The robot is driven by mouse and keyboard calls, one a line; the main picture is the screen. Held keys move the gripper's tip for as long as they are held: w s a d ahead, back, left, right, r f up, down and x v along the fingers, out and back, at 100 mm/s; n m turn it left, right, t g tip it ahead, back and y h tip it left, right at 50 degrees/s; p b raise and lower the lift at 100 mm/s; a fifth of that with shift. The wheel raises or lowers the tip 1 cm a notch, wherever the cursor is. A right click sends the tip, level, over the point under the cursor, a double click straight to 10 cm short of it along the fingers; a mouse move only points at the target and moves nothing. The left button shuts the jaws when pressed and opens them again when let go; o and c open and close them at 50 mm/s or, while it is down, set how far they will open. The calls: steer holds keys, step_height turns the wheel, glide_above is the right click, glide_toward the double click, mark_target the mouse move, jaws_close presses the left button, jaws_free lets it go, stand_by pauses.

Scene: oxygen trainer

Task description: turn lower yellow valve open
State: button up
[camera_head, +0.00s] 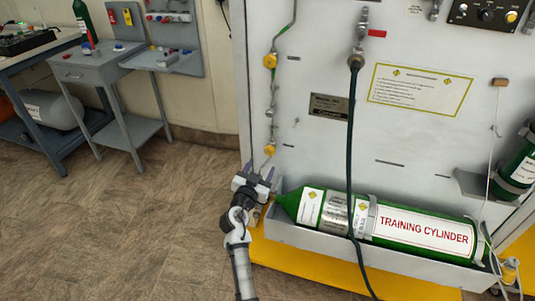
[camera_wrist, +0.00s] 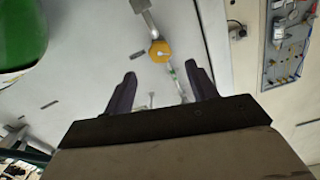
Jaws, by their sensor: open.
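The lower yellow valve (camera_head: 269,150) sits on the thin pipe at the left of the pale panel. It also shows in the wrist view (camera_wrist: 160,51), beyond and between my fingertips. My gripper (camera_head: 259,170) is open, with nothing between its dark fingers, just below the lower valve in the head view. The fingers (camera_wrist: 160,76) point toward the panel and look apart from the valve. The upper yellow valve (camera_head: 270,61) is higher on the same pipe run.
The green training cylinder (camera_head: 420,230) lies in a grey tray (camera_head: 340,248) to the right of my gripper. A dark hose (camera_head: 350,140) hangs down the panel. A grey workstand (camera_head: 100,68) stands at left; floor between is clear.

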mark_target(269, 153)
steer(key=x, duration=0.7)
steer(key=shift+w+p, duration=0.1)
steer(key=shift+p, duration=0.3)
steer(key=shift+c, duration=0.5)
steer(key=c, duration=0.9)
steer(key=shift+f, duration=0.1)
steer(key=n+b, duration=0.1)
steer(key=n, duration=0.2)
steer(key=shift+b, duration=0.4)
steer(key=shift+n+b, duration=0.35)
steer(key=shift+n, duration=1.85)
